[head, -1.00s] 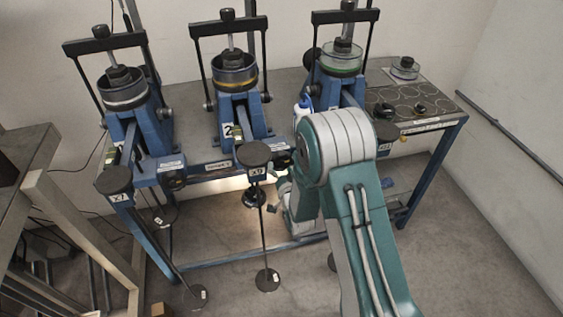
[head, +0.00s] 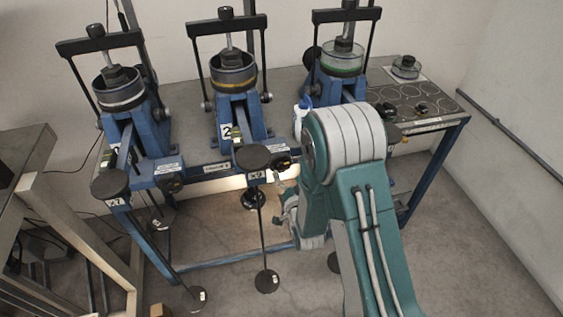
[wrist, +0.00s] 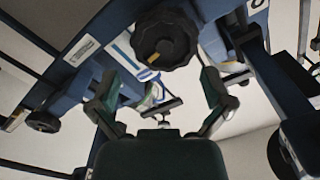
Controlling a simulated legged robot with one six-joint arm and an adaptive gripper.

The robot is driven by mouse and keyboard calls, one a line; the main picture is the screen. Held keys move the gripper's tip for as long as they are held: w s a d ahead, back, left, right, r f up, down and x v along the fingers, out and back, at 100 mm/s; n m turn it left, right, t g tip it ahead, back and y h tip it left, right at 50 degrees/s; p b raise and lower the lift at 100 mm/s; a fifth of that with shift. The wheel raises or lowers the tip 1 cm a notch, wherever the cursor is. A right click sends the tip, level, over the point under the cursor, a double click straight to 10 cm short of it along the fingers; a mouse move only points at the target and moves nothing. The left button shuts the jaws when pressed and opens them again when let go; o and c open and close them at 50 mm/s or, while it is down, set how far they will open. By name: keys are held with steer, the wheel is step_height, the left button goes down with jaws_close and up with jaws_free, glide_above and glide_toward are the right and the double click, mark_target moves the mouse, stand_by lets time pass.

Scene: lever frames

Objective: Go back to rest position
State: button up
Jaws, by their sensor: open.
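My gripper (wrist: 160,105) shows in the wrist view with its two green fingers spread apart and nothing between them. Above and beyond the fingers is a black round knob (wrist: 166,38) on a blue frame, apart from them. In the head view my green and white arm covers the right middle, and the gripper is mostly hidden near the low front of the bench, right of the middle lever frame (head: 238,122). The left lever frame (head: 135,128) and the right lever frame (head: 335,84) stand on the same bench, the right one partly behind my arm.
Black hanging weights (head: 267,281) on rods hang before the bench. A table with pale legs (head: 75,220) stands at the left. A grey top with ring marks (head: 412,98) is at the right end. Open floor (head: 465,235) lies at the right.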

steer(key=shift+s+a+f, duration=0.1)
steer(key=shift+s+a, duration=0.15)
steer(key=shift+a, duration=0.15)
steer(key=s+d+r+n+g+h, duration=0.1)
steer(key=s+d+r+g+h, duration=0.2)
steer(key=r, duration=0.5)
steer(key=s+d+r+n+g, duration=0.1)
steer(key=d+r+g, duration=0.1)
steer(key=d+r, duration=0.4)
steer(key=s+d+r+g, duration=0.2)
steer(key=s+r, duration=0.1)
steer(key=s, duration=0.5)
steer(key=s+d+r+g+h, duration=0.1)
steer(key=s+d+r+g, duration=0.1)
steer(key=s, duration=0.6)
steer(key=s+d+r+n+g+h, duration=0.1)
steer(key=s+d+r+g, duration=0.1)
steer(key=s, duration=0.6)
steer(key=shift+s+d+r+g, duration=0.3)
steer(key=shift+r+g, duration=0.1)
steer(key=shift+r, duration=0.45)
